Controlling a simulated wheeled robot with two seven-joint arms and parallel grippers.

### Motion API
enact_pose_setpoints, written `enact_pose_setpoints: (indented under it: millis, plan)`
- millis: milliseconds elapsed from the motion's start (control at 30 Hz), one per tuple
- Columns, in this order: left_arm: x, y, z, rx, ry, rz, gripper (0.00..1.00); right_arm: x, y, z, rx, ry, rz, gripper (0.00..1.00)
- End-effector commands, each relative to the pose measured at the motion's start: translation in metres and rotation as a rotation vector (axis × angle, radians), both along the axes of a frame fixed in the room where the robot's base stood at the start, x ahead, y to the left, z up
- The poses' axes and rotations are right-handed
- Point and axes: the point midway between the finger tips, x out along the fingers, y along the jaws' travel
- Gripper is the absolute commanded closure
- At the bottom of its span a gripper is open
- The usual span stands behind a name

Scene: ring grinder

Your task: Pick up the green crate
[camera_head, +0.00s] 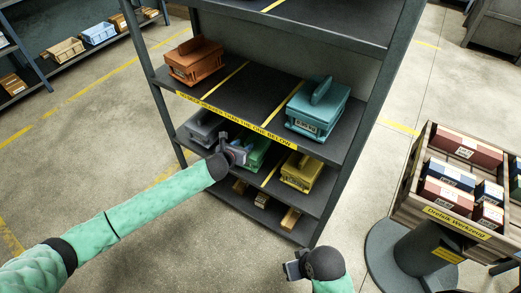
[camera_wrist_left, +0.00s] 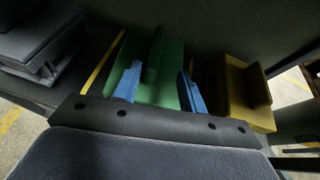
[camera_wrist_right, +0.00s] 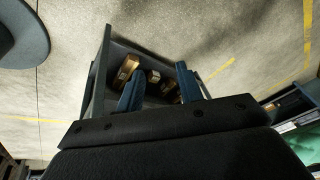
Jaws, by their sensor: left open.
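The green crate (camera_head: 258,153) sits on the middle shelf of the dark rack, between a grey crate (camera_head: 203,129) and a yellow crate (camera_head: 300,172). My left gripper (camera_head: 236,154) is at the front of the green crate and partly hides it. In the left wrist view, the green crate (camera_wrist_left: 150,62) has a raised upright part along its top, between the two blue fingers of my left gripper (camera_wrist_left: 158,85). The fingers are apart, with room on each side of that part. My right gripper (camera_wrist_right: 158,88) is open and empty, low in front of the rack.
The shelf above (camera_head: 240,90) holds an orange crate (camera_head: 194,62) and a teal crate (camera_head: 318,108). Small boxes (camera_head: 262,200) lie on the bottom shelf. A wooden bin of boxes (camera_head: 410,205) stands at the right.

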Motion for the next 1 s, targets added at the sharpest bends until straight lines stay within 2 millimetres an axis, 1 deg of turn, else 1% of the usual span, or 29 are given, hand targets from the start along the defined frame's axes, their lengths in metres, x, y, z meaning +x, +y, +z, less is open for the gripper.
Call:
enact_pose_setpoints:
  millis: [33, 167, 567, 833, 1000]
  plan:
    - [0.005, 0.004, 0.000, 0.026, -0.018, -0.015, 0.58, 0.000, 0.001, 0.000, 0.003, -0.001, -0.001, 0.64]
    - [0.011, 0.006, 0.000, 0.056, -0.041, -0.035, 0.58, 0.001, 0.004, 0.001, 0.009, -0.003, -0.003, 0.64]
    - [0.035, -0.008, -0.011, 0.055, -0.040, -0.036, 0.58, -0.001, 0.004, 0.014, 0.010, 0.005, -0.012, 0.64]
    - [0.061, -0.021, -0.023, 0.053, -0.040, -0.035, 0.58, -0.007, -0.009, 0.022, -0.019, 0.039, -0.021, 0.64]
    - [0.071, -0.027, -0.028, 0.054, -0.039, -0.035, 0.58, -0.009, -0.016, 0.022, -0.033, 0.051, -0.022, 0.64]
